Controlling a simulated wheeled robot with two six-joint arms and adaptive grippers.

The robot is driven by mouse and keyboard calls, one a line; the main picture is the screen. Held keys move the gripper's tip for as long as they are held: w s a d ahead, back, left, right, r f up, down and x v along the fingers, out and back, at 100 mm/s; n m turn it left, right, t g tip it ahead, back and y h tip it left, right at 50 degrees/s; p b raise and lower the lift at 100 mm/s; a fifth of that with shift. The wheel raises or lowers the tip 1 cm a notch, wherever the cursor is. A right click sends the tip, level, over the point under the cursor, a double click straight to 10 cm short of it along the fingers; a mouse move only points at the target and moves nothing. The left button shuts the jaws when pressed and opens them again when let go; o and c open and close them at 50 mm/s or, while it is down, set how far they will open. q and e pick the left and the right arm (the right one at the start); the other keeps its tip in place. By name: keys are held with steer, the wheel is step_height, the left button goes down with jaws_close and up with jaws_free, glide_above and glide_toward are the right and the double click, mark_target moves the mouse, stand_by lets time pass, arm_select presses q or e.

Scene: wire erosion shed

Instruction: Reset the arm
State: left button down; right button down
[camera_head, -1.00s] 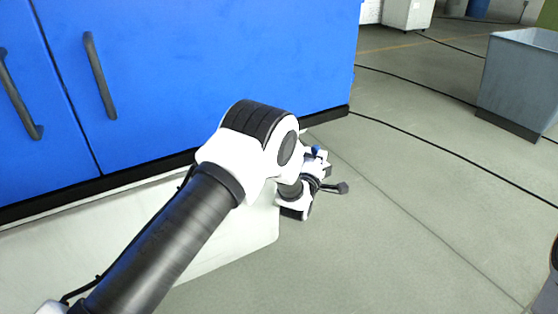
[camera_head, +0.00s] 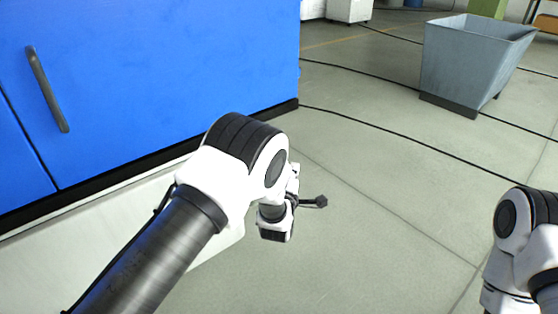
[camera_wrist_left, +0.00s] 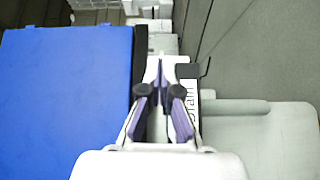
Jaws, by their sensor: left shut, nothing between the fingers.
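My left arm (camera_head: 215,190) reaches in from the lower left in the head view, bent at a white and black joint, with its wrist folded behind and below. The left gripper's fingers are mostly hidden there. In the left wrist view the left gripper (camera_wrist_left: 160,80) shows purple-grey fingers with dark pads; it is shut and holds nothing. My right arm (camera_head: 525,240) shows at the right edge of the head view, and its gripper is out of the picture.
A blue cabinet (camera_head: 150,75) with a dark handle (camera_head: 47,90) stands close beside the left arm; it also shows in the left wrist view (camera_wrist_left: 65,95). A grey bin (camera_head: 465,62) stands at the upper right. Black cables cross the floor. The middle floor (camera_head: 385,195) is clear.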

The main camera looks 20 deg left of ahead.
arm_select(q)
steer(key=shift+s+d+r, duration=0.2)
steer(key=shift+s+d, duration=0.25)
steer(key=shift+d, duration=0.1)
steer(key=shift+s+d+r, duration=0.15)
steer(key=shift+s+d, duration=0.25)
steer(key=shift+d, duration=0.15)
arm_select(e)
steer(key=shift+s+r, duration=0.15)
steer(key=shift+r, duration=0.2)
